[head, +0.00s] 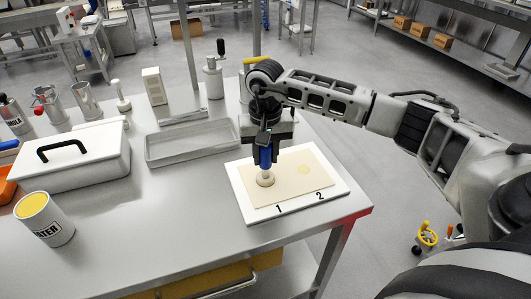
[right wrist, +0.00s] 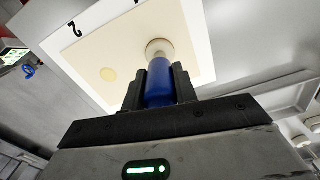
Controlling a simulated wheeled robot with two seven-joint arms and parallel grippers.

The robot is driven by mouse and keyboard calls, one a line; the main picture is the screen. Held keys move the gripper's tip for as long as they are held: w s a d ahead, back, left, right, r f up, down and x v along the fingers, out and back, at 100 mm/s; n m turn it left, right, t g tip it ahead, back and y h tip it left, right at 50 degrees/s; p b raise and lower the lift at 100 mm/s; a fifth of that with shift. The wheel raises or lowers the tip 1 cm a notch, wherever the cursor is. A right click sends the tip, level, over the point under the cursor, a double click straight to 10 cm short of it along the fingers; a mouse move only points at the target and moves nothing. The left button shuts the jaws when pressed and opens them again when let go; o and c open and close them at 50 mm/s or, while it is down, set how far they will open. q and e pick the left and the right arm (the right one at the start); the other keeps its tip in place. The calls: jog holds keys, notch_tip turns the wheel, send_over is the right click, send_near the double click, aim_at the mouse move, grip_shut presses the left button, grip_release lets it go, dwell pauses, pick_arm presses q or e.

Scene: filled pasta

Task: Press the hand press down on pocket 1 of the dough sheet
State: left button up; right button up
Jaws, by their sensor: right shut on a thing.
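My right gripper (head: 265,153) points down over the white board and is shut on the blue handle of the hand press (right wrist: 159,82). The press stands upright, and its pale round foot (head: 265,179) is over pocket 1 of the dough sheet (head: 287,190), covering that spot. I cannot tell whether the foot touches the dough or is slightly above it. The board (head: 334,188) carries the printed numbers 1 and 2. My left gripper is not in view.
An empty grey tray (head: 193,155) lies left of the board. A white lidded box (head: 82,168) with a black handle and a WATER can (head: 44,220) stand further left. Several containers line the back. The front middle of the table (head: 160,235) is clear.

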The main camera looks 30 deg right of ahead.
jog(key=shift+r+p, duration=0.85)
jog(key=shift+r, duration=0.45)
jog(key=shift+r+p, duration=1.2)
jog(key=shift+r, duration=1)
